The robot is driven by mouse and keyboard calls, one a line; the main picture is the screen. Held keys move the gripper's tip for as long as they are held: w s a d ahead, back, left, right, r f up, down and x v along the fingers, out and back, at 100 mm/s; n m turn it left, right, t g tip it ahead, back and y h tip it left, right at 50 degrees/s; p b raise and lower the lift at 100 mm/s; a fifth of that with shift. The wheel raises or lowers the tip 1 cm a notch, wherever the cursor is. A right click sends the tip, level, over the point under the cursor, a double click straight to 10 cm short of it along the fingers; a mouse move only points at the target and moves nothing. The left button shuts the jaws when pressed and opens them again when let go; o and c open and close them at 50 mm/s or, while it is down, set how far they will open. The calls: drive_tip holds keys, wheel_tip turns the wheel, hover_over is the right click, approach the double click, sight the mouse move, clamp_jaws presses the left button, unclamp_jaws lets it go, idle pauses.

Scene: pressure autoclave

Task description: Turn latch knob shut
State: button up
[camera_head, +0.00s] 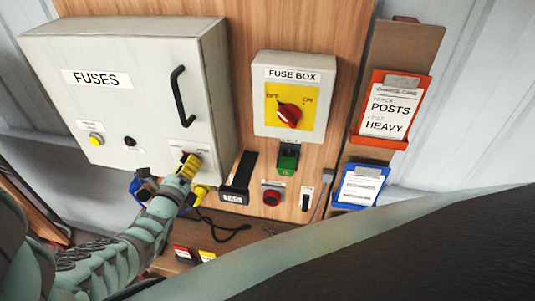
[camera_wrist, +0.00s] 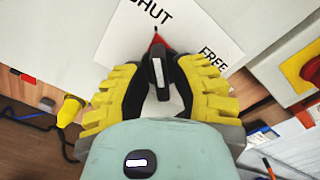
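The latch knob (camera_wrist: 158,72) is a black bar-shaped knob with a red part at its upper end. It sits on a white label plate (camera_wrist: 185,28) marked SHUT at upper left and FREE at right. In the wrist view the knob stands nearly upright, its upper end between the two words. My gripper (camera_wrist: 160,85) has one yellow finger with a black pad on each side of the knob, very close to it; whether both pads touch is unclear. In the head view my gripper (camera_head: 188,166) covers the knob at the FUSES cabinet's (camera_head: 130,50) lower right.
The cabinet has a black handle (camera_head: 180,97) above my gripper. A fuse box (camera_head: 293,62) with a red rotary switch (camera_head: 289,114) is to the right. A yellow plug (camera_wrist: 70,110) with a dark cable hangs close to my gripper's left in the wrist view.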

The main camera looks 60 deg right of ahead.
drive_tip(key=shift+o, duration=1.2)
drive_tip(key=shift+a, duration=0.1)
drive_tip(key=v, duration=1.1)
drive_tip(key=shift+s+a, duration=0.15)
drive_tip(key=shift+a, duration=0.25)
